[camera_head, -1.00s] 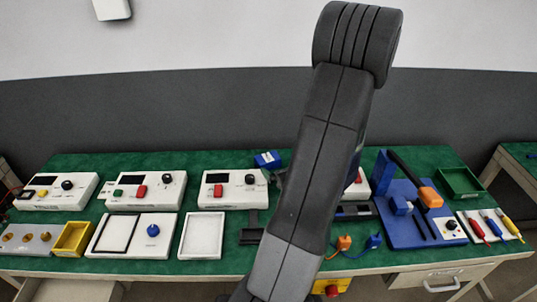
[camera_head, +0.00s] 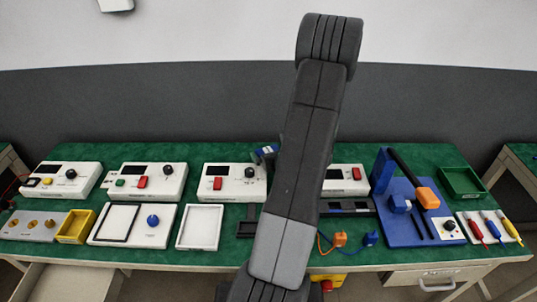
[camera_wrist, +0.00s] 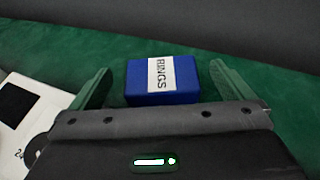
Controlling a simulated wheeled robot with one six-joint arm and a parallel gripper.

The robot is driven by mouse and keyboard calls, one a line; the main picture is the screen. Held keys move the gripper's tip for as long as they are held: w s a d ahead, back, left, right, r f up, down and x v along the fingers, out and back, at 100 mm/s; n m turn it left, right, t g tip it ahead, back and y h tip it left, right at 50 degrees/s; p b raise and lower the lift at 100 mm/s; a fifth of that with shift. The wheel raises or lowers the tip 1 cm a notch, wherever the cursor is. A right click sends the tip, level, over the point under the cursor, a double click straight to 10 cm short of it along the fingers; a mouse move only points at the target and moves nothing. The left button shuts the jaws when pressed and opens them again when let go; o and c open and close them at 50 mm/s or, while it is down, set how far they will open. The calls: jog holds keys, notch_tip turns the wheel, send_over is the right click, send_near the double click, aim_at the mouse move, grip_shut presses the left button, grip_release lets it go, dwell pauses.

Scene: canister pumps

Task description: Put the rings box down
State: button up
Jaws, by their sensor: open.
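The rings box (camera_wrist: 150,92) is blue with a white label reading RINGS. In the wrist view it sits between the two fingers of my gripper (camera_wrist: 160,68), with visible gaps on both sides. My gripper is open. The box appears to rest on the green table top (camera_wrist: 285,95), though its underside is hidden by my gripper body. In the head view the rings box (camera_head: 266,153) shows at the back of the table, just left of my arm.
White pump units (camera_head: 146,181) stand along the table, one close to the left of my gripper. A white tray (camera_head: 200,227), a yellow bin (camera_head: 76,226), a blue stand (camera_head: 408,212) and a green tray (camera_head: 462,182) also stand here. Bare green table lies behind the box.

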aim_at(268, 150)
jog(key=shift+x, duration=1.6)
jog(key=shift+c, duration=0.2)
jog(key=c, duration=1.1)
jog(key=shift+r, duration=0.15)
notch_tip(268, 150, up, 9)
jog(key=shift+p, duration=0.35)
jog(key=shift+s+d+r+m+h, duration=0.1)
jog(key=shift+s+r+m+h, duration=0.15)
jog(key=shift+r, duration=0.2)
jog(key=shift+s+d+r+m+h, duration=0.15)
jog(key=shift+r+m+h, duration=0.1)
jog(key=shift+r, duration=0.2)
